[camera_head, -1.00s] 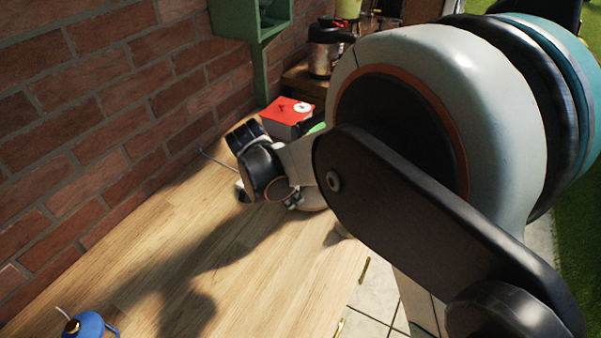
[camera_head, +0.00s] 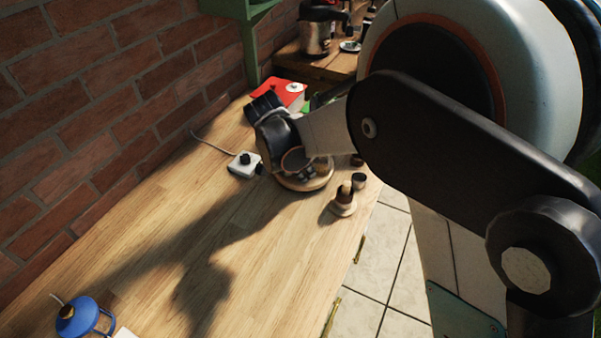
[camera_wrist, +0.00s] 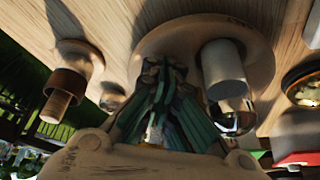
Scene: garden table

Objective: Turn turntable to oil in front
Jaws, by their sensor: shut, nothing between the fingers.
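The turntable, a round pale wooden disc (camera_head: 310,184), sits on the wooden counter and is partly covered by my arm. In the wrist view its surface (camera_wrist: 188,32) lies around and behind my fingers. A white cylinder with a shiny metal end (camera_wrist: 222,68) stands on it, right of the fingers. My gripper (camera_wrist: 165,68) is shut and empty at the disc, beside that cylinder; whether it touches the disc is unclear. In the head view my wrist hides the fingers. I cannot make out which item is the oil.
A wooden piece on a round base (camera_head: 343,200) and a dark cup (camera_head: 358,181) stand near the counter's front edge. A white box with a black knob (camera_head: 245,163) lies left, a red box (camera_head: 283,90) behind. A blue lantern-like object (camera_head: 84,318) is bottom left. The middle counter is clear.

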